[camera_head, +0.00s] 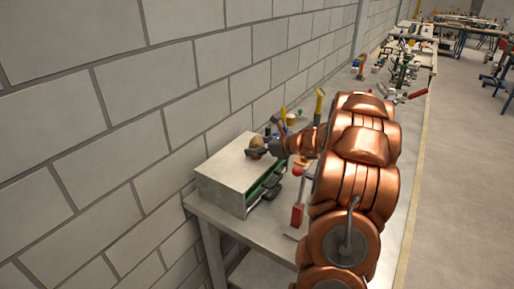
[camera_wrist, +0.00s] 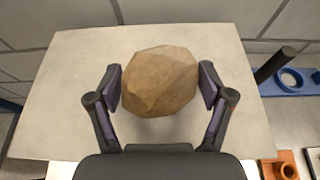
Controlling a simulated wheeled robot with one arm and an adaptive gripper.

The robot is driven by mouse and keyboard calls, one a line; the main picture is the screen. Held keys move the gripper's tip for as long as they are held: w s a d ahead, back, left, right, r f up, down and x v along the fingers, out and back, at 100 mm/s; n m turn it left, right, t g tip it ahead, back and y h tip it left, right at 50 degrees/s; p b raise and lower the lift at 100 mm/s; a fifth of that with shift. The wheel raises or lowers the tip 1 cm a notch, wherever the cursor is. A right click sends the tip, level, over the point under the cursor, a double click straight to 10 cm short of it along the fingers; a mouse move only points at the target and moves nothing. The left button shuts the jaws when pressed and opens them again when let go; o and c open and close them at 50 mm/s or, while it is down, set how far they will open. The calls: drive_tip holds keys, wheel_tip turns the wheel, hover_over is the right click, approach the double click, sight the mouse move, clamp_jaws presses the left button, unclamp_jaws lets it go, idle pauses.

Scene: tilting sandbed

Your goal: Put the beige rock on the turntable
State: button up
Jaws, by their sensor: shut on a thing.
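The beige rock (camera_wrist: 160,80) is a faceted, tan-brown lump between my gripper's two dark fingers (camera_wrist: 161,88) in the wrist view. The fingers are shut on its left and right sides. In the head view the rock (camera_head: 257,142) shows small at the end of my arm, with my gripper (camera_head: 262,150) around it. It is over the back right part of a pale box's flat top (camera_head: 225,170). I cannot tell whether it touches that top. I cannot clearly make out a turntable in either view.
The box stands on a long workbench against a block wall (camera_head: 120,110). A red-handled tool (camera_head: 297,215) lies right of the box. In the wrist view, a blue part (camera_wrist: 290,82) and an orange part (camera_wrist: 282,168) lie right of the box. Much of the box top is clear.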

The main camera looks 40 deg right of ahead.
drive_tip(key=c, duration=0.8)
